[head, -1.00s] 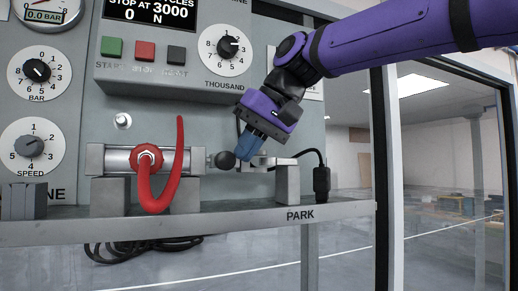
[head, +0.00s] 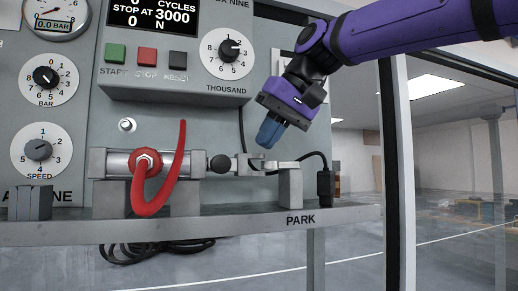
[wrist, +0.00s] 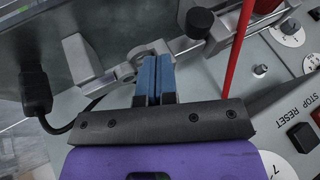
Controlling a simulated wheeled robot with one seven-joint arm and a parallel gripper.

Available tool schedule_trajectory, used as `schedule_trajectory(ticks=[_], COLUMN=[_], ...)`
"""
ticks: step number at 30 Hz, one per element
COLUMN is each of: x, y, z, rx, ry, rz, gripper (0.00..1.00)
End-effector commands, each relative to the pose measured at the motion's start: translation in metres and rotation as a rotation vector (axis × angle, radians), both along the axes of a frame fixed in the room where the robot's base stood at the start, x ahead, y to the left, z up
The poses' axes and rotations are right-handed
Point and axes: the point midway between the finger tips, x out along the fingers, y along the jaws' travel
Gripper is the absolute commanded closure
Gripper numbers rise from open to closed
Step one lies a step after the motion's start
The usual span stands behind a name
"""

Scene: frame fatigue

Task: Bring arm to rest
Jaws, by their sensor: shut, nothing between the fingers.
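My purple arm reaches in from the upper right in the head view. My gripper (head: 270,133) has blue fingers pressed together with nothing between them, also seen in the wrist view (wrist: 153,62). It hangs tilted down and left, just above the rod end and clevis (head: 248,164) of the test rig, apart from it in the head view. The PARK label (head: 301,219) is on the shelf edge below and to the right of the gripper.
The cylinder (head: 120,163) with a red hose (head: 181,150) lies left of the gripper. A grey block (head: 290,187) and black cable plug (head: 326,184) stand to the right. The control box (head: 180,60) with buttons and a dial is above left. A window frame (head: 397,180) rises at right.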

Motion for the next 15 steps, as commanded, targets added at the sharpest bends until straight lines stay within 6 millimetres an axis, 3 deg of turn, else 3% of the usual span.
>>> schedule_trajectory(ticks=[9, 15], x=[-0.011, -0.015], y=[-0.029, -0.038], z=[0.046, 0.06], rx=[0.0, -0.001], ry=[-0.002, 0.0], rz=[-0.004, -0.003], gripper=[1.0, 1.0])
